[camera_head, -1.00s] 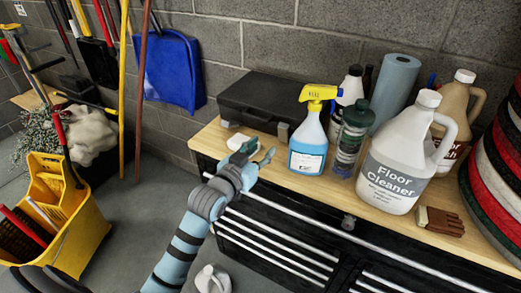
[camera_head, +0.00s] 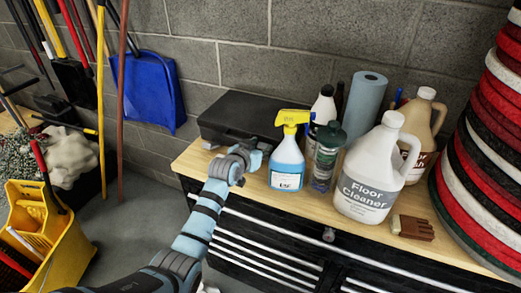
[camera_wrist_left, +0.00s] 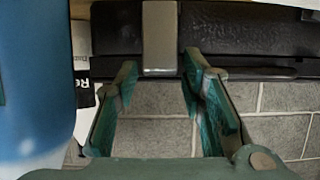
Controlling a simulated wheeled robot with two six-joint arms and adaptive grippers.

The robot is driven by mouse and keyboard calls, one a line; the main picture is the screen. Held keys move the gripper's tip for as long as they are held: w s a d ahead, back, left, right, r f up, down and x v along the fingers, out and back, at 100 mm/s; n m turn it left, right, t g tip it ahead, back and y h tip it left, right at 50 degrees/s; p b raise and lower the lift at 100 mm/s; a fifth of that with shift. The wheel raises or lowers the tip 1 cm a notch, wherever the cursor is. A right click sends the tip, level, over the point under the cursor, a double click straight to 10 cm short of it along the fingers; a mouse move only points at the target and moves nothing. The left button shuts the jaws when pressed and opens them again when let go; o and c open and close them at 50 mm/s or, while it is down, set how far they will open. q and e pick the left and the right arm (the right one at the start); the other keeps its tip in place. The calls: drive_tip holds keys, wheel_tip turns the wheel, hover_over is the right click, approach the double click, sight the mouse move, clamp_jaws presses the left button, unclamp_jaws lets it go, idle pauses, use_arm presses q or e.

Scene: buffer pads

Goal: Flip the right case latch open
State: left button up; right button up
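A black case (camera_head: 255,112) lies at the back of the wooden worktop against the wall. In the left wrist view its dark side (camera_wrist_left: 235,30) fills the top, with one grey latch (camera_wrist_left: 160,38) upright on it. I cannot tell whether this latch is lifted. My left gripper (camera_wrist_left: 160,76) is open and empty, its two green fingers on either side of the latch's line, apart from it. In the head view my left gripper (camera_head: 246,160) is in front of the case, left of the spray bottle; its fingertips are hidden. My right gripper is not in view.
The blue spray bottle (camera_head: 287,165) stands close to my left gripper and fills the left of the wrist view. A green-capped bottle (camera_head: 327,155), floor cleaner jug (camera_head: 368,190), paper roll (camera_head: 366,100) and brush (camera_head: 412,227) are to the right. Stacked pads (camera_head: 490,150) stand far right.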

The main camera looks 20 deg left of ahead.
use_arm(q)
drive_tip(key=shift+w+f, duration=0.15)
drive_tip(key=shift+w, duration=0.2)
drive_tip(key=shift+c, duration=0.6)
clamp_jaws()
drive_tip(key=s+f+t+b, duration=0.1)
drive_tip(key=t+b, duration=0.1)
drive_tip(key=b, duration=0.1)
drive_tip(key=s+f+t+b, duration=0.1)
drive_tip(key=t+b, duration=0.1)
drive_tip(key=b, duration=0.2)
drive_tip(key=shift+s+f+b, duration=0.1)
drive_tip(key=shift+b, duration=0.2)
drive_tip(key=shift+r, duration=0.3)
drive_tip(key=shift+o, duration=0.6)
unclamp_jaws()
